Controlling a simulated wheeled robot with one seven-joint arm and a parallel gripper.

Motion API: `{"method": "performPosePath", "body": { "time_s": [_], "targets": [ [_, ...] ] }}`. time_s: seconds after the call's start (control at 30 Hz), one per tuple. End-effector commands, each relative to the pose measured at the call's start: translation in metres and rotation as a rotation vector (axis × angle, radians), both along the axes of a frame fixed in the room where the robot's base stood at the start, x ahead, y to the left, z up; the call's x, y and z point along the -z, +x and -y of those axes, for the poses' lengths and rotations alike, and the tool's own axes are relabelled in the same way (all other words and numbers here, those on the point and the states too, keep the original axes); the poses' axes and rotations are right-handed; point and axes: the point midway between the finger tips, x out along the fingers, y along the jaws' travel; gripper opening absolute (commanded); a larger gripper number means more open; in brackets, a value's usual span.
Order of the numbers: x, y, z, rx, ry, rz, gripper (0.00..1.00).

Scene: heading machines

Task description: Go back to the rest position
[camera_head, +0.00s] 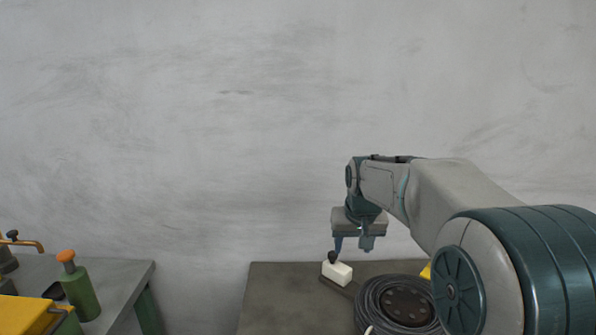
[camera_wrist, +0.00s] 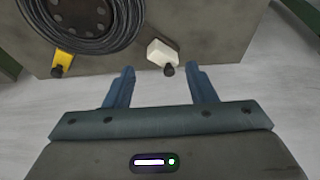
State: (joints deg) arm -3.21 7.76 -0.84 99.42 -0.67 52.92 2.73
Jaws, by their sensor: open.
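My gripper (camera_head: 353,246) hangs pointing down over the back part of the grey table (camera_head: 270,290). Its two blue fingers stand apart in the wrist view (camera_wrist: 164,88), with nothing between them. A small white block (camera_head: 337,272) with a black knob lies on the table just below the fingers, near the table's edge. The block also shows in the wrist view (camera_wrist: 160,52), beyond the fingertips and apart from them. My arm reaches in from the right of the head view.
A coil of black cable (camera_head: 372,309) lies on the table right of the block, with a yellow piece (camera_wrist: 63,60) near it. At left, another table (camera_head: 122,275) holds a green bottle with an orange top (camera_head: 80,288) and a yellow box (camera_head: 25,314). A bare wall stands behind.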

Motion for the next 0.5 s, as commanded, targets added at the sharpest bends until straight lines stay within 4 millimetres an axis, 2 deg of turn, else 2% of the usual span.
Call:
{"method": "performPosePath", "body": {
  "time_s": [0.03,0.27,0.5],
  "targets": [
    [-0.003,-0.023,0.003,0.001,0.0,-0.003,0.51],
    [0.008,-0.119,0.011,0.001,0.0,-0.033,0.51],
    [0.037,-0.215,0.017,0.0,-0.001,-0.063,0.51]
  ]
}}
